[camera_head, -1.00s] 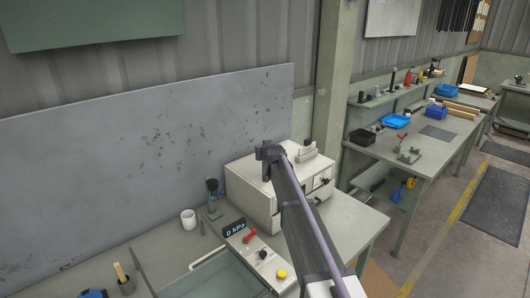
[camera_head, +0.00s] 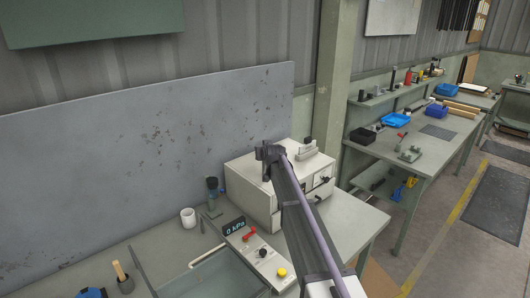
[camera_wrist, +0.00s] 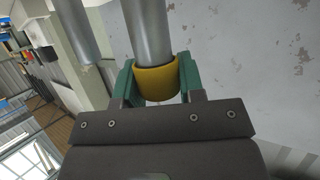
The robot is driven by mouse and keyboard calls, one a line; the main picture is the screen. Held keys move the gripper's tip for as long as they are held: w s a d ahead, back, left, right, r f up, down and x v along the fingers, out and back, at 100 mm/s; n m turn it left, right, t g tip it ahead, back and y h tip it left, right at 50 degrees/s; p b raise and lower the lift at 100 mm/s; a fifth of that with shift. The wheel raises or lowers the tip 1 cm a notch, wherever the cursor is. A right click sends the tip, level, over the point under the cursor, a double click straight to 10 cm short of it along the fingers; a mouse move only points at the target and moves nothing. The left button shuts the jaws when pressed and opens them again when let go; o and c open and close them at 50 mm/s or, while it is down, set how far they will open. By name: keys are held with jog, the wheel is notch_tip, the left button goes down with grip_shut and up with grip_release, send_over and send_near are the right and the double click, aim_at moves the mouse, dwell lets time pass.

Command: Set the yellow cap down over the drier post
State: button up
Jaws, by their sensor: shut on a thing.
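In the wrist view, the yellow cap (camera_wrist: 158,86) sits between the two green fingers of my gripper (camera_wrist: 157,79), which is shut on it. A smooth grey metal cylinder (camera_wrist: 147,35), seemingly the post, runs from the top of the picture to the cap. The cap's rim curves across the cylinder's end, and the two are in line. I cannot tell how far the cap is around it. In the head view, my arm crosses the bench, and I cannot make out the cap, the post or the gripper's fingers.
A second grey cylinder (camera_wrist: 77,30) stands left of the first in the wrist view. A speckled grey backboard (camera_head: 130,165) rises behind.

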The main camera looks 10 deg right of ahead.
jog(key=shift+f, duration=0.25)
jog(key=o, duration=1)
jog(key=shift+o, duration=0.2)
jog(key=shift+s, duration=0.1)
jog(key=p+v, duration=0.4)
jog(key=v, duration=0.7)
jog(key=s+f+g+b, duration=0.1)
jog(key=s+f+g, duration=0.3)
jog(key=s, duration=0.9)
jog(key=s+f+g+b, duration=0.2)
jog(key=s+f+g, duration=0.3)
jog(key=s, duration=0.9)
jog(key=s+f+g+b, duration=0.2)
jog(key=s+f+g, duration=0.2)
jog(key=s, duration=0.9)
notch_tip(320, 180, down, 3)
jog(key=shift+s+r, duration=0.2)
jog(key=shift+s, duration=0.2)
